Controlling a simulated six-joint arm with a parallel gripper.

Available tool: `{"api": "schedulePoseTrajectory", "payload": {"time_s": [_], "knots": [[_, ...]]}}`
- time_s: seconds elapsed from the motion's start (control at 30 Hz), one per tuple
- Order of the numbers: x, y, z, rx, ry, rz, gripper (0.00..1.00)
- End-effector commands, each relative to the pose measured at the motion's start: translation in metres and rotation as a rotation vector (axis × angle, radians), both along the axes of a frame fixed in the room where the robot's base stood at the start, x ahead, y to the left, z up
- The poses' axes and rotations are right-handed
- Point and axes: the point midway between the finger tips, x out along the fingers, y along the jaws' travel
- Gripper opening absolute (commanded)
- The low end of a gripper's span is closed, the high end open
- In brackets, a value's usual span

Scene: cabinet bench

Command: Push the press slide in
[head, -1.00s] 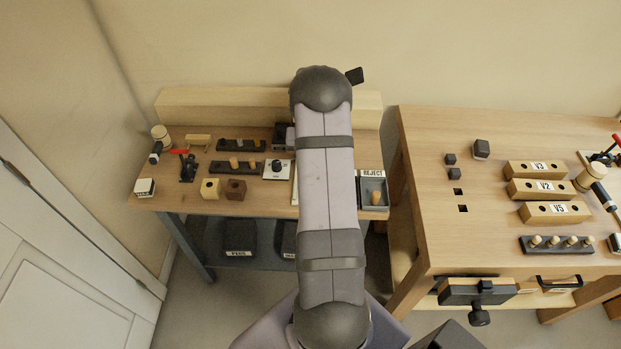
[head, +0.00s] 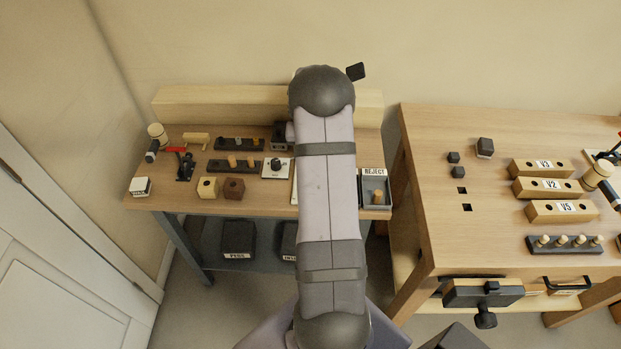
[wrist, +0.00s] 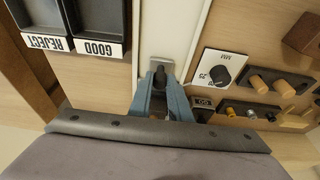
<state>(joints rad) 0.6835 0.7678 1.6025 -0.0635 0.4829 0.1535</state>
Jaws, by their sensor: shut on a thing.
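In the wrist view, my gripper (wrist: 160,84) has blue fingers closed around a small dark upright knob (wrist: 160,74). The knob stands at a grey metal plate (wrist: 161,66) on a long white strip (wrist: 172,30); this looks like the press slide. The fingers hide the near part of the plate, so I cannot tell how far in the slide is. In the head view my arm hides the gripper and the knob. Only a thin edge of the white strip (head: 294,188) shows left of the arm.
Trays labelled REJECT (wrist: 38,25) and GOOD (wrist: 98,25) stand left of the strip in the wrist view. A dial plate (wrist: 220,68) and peg racks (wrist: 278,80) stand close on its right. A second bench (head: 430,150) stands to the right in the head view.

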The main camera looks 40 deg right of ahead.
Motion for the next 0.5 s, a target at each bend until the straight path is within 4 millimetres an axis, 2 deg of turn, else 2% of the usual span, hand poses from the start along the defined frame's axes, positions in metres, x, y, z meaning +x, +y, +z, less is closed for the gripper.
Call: {"api": "schedulePoseTrajectory", "payload": {"time_s": [0.5], "knots": [[0.0058,-0.0056,0.0005,-0.031,-0.031,-0.001,0.05]]}}
